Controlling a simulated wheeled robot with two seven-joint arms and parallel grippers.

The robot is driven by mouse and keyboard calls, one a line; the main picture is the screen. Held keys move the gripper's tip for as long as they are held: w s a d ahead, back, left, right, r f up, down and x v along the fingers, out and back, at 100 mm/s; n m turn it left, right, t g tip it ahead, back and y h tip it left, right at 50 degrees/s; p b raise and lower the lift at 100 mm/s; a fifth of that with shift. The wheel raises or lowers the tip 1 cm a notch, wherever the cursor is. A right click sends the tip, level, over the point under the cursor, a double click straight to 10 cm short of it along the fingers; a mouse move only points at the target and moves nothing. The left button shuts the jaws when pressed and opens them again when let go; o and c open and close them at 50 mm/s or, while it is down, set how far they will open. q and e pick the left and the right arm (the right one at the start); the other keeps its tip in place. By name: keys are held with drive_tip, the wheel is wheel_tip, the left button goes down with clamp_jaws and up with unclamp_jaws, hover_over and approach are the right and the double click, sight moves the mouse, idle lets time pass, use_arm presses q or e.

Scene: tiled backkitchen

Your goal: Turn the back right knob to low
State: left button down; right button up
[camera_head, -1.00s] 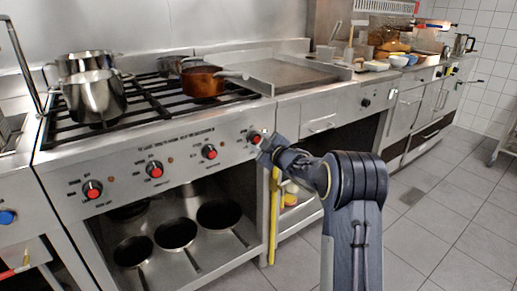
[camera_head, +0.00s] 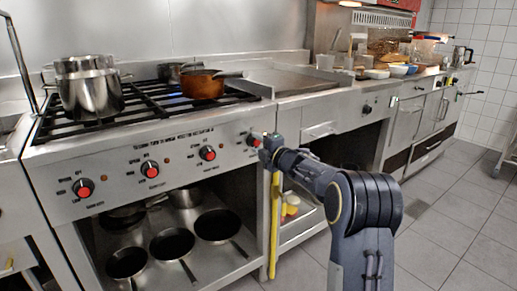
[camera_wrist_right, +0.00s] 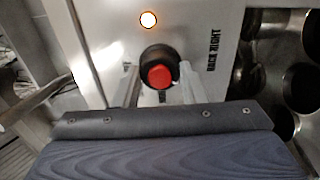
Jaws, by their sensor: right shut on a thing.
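The back right knob (camera_wrist_right: 159,77) is black with a red cap. It sits on the steel front panel beside the printed words BACK RIGHT in the right wrist view. My right gripper (camera_wrist_right: 159,88) is shut on it, one finger on each side. In the head view, the right gripper (camera_head: 263,146) is at the right end of the stove's knob row and partly covers this knob (camera_head: 254,140). A round light (camera_wrist_right: 148,19) glows near the knob. I cannot read the knob's setting. My left gripper is out of view.
Other red-capped knobs (camera_head: 150,169) line the panel to the left. A copper pot (camera_head: 202,84) and steel pots (camera_head: 91,92) stand on the stove. Pans (camera_head: 172,245) lie on the shelf below. A yellow bar (camera_head: 274,225) hangs below my gripper. The tiled floor (camera_head: 435,235) at right is clear.

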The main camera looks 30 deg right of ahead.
drive_tip(key=shift+f+n, duration=0.1)
drive_tip(key=shift+n, duration=0.3)
drive_tip(key=o, duration=1)
drive_tip(key=shift+s, duration=0.15)
drive_tip(key=shift+s+d+p, duration=0.15)
drive_tip(key=shift+s+d, duration=0.05)
drive_tip(key=shift+s, duration=1.7)
drive_tip(key=shift+s+d+p, duration=0.15)
drive_tip(key=shift+s, duration=1.75)
